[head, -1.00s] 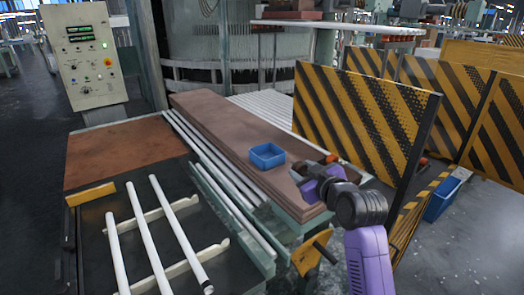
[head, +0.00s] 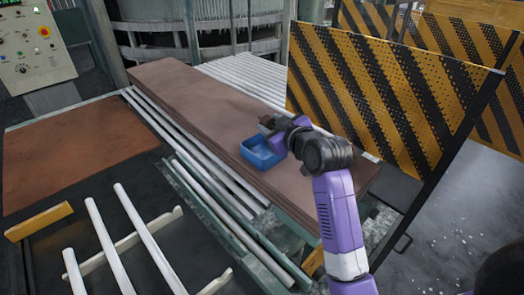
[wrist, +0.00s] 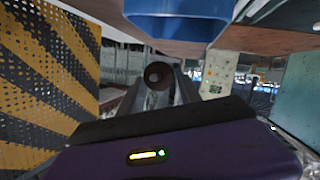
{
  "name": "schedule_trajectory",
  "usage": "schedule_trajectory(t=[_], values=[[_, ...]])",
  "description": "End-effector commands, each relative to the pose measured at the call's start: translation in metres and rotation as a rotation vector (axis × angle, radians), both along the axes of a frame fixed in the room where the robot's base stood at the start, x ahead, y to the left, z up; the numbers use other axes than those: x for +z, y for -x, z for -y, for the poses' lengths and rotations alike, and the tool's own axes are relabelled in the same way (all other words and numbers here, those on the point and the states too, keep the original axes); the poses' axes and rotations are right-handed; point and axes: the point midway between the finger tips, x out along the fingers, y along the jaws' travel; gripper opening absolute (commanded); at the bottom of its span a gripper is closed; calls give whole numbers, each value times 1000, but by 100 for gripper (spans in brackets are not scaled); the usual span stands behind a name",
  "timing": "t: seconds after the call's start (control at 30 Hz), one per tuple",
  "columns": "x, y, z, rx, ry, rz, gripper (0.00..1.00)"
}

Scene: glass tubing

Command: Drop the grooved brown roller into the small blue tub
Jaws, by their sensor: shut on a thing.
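The small blue tub (head: 262,158) sits on the brown boards, and part of its right side is hidden by my arm. It looks empty where I can see inside. My gripper (head: 270,126) is just beyond the tub's far right side in the head view. It is shut on the brown roller (head: 267,121), of which only a small part shows there. In the wrist view the roller's round dark end (wrist: 158,75) shows between my fingers, and the blue tub (wrist: 180,27) fills the top middle. The roller's grooves cannot be made out.
The stack of brown boards (head: 190,95) lies beside white rollers (head: 245,82). Yellow-and-black striped guards (head: 385,100) stand close to the right of my arm. White tubes (head: 108,245) lie at the front left, and a control panel (head: 35,48) stands at the back left.

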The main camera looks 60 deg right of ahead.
Motion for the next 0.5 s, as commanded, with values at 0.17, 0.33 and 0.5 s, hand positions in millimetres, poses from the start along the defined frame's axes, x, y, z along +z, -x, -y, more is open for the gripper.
schedule_trajectory(t=[0.17,0.33,0.5], values=[[-22,0,0,0,0,0,0],[-42,0,0,0,0,-1,0],[-54,0,0,0,0,0,0]])
